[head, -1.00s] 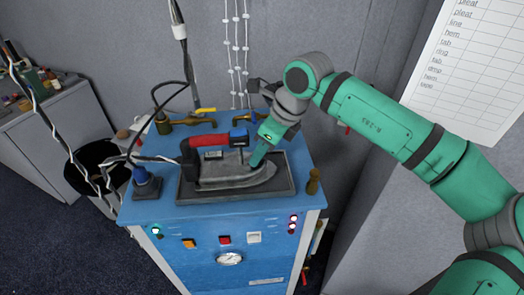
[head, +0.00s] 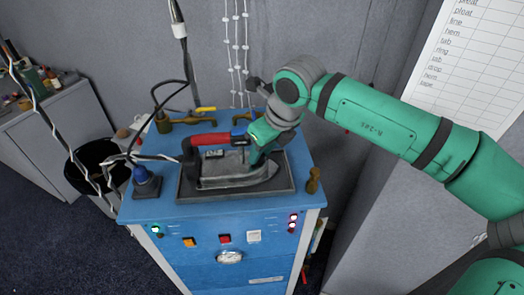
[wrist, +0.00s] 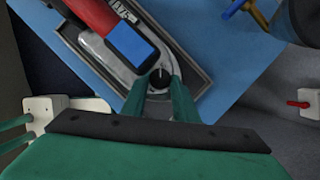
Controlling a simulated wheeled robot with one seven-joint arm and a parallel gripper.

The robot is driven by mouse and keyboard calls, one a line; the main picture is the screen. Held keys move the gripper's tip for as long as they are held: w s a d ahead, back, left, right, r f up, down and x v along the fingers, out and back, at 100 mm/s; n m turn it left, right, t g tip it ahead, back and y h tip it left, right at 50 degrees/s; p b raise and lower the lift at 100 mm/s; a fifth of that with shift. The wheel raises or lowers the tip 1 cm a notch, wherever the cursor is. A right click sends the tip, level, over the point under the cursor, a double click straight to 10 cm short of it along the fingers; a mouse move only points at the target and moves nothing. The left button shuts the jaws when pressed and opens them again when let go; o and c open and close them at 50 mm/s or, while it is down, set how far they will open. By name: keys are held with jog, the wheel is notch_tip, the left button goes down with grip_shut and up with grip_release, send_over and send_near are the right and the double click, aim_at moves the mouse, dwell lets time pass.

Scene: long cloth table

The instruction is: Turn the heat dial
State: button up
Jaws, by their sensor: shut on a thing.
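The iron (head: 222,168) lies in a dark tray (head: 283,192) on top of the blue cabinet, with its red handle (head: 210,139) above it. In the wrist view the heat dial (wrist: 161,76) is a round black knob with a pale pointer line, on the grey iron body near the blue handle end (wrist: 130,46). My gripper (wrist: 160,90) has its two green fingers on either side of the dial, shut on it. In the head view my gripper (head: 257,154) reaches down onto the iron and hides the dial.
A blue cabinet (head: 180,225) carries buttons, lights and a gauge (head: 229,257) on its front. Brass taps (head: 195,120) stand behind the tray, a brown peg (head: 313,180) at its right. A cable and blue-topped fitting (head: 144,180) stand at the left.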

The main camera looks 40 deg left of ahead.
jog(key=o, duration=1.1)
jog(key=shift+s+a, duration=0.15)
jog(key=shift+c, duration=0.2)
jog(key=v, duration=1.1)
jog(key=shift+a, duration=0.1)
